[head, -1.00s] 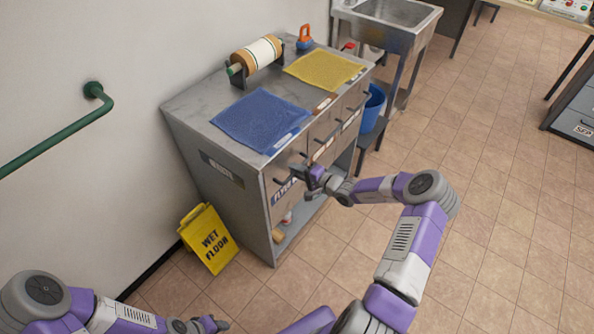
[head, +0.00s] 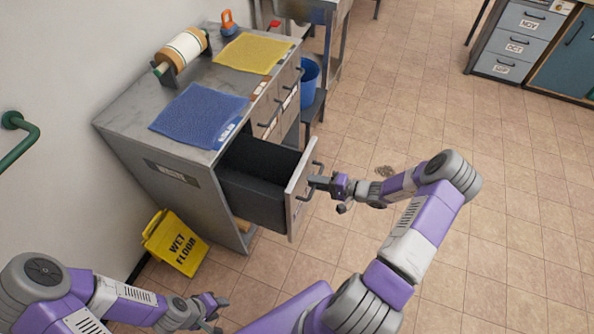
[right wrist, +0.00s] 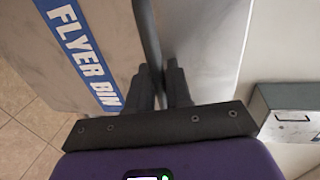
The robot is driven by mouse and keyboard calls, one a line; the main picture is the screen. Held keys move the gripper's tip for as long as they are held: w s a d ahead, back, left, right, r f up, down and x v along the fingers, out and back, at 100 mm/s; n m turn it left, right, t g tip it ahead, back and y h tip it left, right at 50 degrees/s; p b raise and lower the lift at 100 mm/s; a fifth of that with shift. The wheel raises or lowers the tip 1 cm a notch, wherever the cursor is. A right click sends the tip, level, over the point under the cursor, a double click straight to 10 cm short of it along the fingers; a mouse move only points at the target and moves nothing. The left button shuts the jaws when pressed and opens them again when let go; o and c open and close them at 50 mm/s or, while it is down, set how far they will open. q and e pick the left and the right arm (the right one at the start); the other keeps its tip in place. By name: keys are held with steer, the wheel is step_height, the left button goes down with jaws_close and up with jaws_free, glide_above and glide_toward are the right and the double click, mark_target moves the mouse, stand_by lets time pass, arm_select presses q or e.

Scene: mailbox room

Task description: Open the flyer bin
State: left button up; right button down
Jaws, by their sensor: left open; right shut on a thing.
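The flyer bin (head: 297,196) is the nearest drawer of the grey metal cabinet, and it is pulled well out. Its dark inside (head: 262,160) shows and looks empty from here. In the right wrist view its front bears a blue label (right wrist: 82,52) reading FLYER BIN. My right gripper (head: 318,182) is shut on the drawer's dark bar handle (head: 314,170); the handle (right wrist: 147,35) also runs between the fingers in the right wrist view. My left gripper (head: 216,303) is open and empty, low at the bottom left, away from the cabinet (head: 130,135).
A yellow wet floor sign (head: 175,243) stands by the cabinet's near side. A blue mat (head: 200,115), a yellow mat (head: 252,53) and a paper roll (head: 184,50) lie on top. A blue bucket (head: 309,72) is beyond. The floor to the right is clear.

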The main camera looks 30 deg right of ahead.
steer(key=f+v, duration=0.1)
steer(key=v, duration=0.6)
steer(key=shift+s+d+f, duration=0.25)
steer(key=shift+s+d, duration=0.1)
steer(key=shift+s, duration=0.1)
steer(key=c, duration=1.2)
jaws_free()
steer(key=p+v, duration=0.1)
steer(key=v, duration=0.6)
steer(key=shift+s+d+r, duration=0.1)
steer(key=shift+s+d, duration=0.05)
